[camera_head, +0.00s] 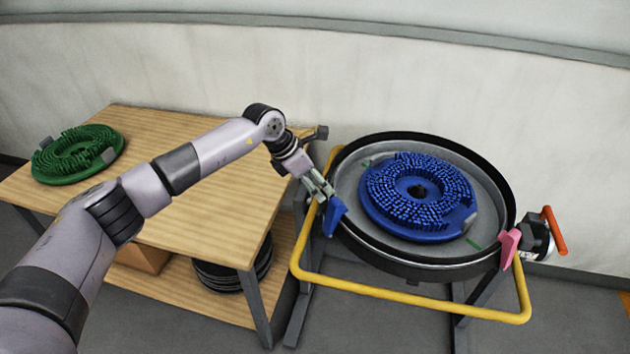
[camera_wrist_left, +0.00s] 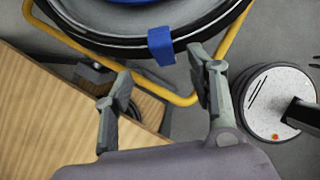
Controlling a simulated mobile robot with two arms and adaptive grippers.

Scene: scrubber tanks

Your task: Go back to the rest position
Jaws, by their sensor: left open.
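My left gripper (camera_head: 321,188) is at the left rim of the round tank (camera_head: 345,190), just above a blue clip (camera_head: 335,218) on that rim. In the left wrist view the left gripper (camera_wrist_left: 163,72) has its fingers spread wide with nothing held between them. The blue clip (camera_wrist_left: 160,46) shows beyond the fingertips, on the tank's rim, and looks apart from them. A blue brush disc (camera_head: 375,205) lies in the tank. My right gripper is in neither view.
A wooden table (camera_head: 200,215) stands left of the tank, with a green brush disc (camera_head: 75,150) on it. A yellow tube frame (camera_head: 410,299) runs around the tank's front. A pink clip (camera_head: 510,247) and an orange handle (camera_head: 554,230) are at its right.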

